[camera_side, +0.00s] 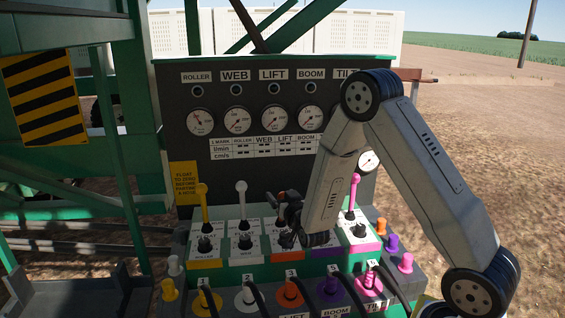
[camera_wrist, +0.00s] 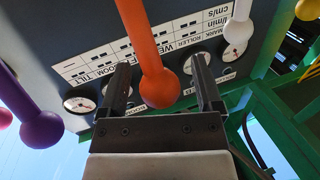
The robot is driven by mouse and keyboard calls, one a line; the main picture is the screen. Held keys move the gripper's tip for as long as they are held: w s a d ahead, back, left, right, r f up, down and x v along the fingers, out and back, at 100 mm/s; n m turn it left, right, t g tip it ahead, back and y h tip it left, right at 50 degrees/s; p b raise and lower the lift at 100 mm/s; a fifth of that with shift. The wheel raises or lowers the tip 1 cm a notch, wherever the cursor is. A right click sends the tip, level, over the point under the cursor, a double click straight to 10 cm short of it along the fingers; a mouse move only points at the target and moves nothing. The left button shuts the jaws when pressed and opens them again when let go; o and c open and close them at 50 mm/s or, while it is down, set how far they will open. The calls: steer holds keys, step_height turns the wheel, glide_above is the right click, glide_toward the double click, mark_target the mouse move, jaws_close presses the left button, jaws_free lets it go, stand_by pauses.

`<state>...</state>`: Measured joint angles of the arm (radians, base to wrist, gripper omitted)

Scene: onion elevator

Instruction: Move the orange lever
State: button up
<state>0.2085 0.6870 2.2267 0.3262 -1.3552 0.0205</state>
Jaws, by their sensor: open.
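The orange lever (camera_wrist: 150,45) hangs into the wrist view, which is turned upside down, with its round knob between my two fingers. My gripper (camera_wrist: 159,64) is open, with one finger on each side of the lever and a gap showing on both sides. In the side view my gripper (camera_side: 287,215) is at the middle of the lever row, in front of the panel.
In the side view, a yellow lever (camera_side: 202,205) and a white lever (camera_side: 242,197) stand left of my gripper, and a pink lever (camera_side: 353,190) stands right. A purple lever (camera_wrist: 35,120) shows in the wrist view. The gauge panel (camera_side: 225,165) rises behind.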

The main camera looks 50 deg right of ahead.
steer(key=shift+w+d, duration=0.3)
steer(key=shift+w, duration=0.2)
steer(key=shift+c, duration=0.2)
jaws_close()
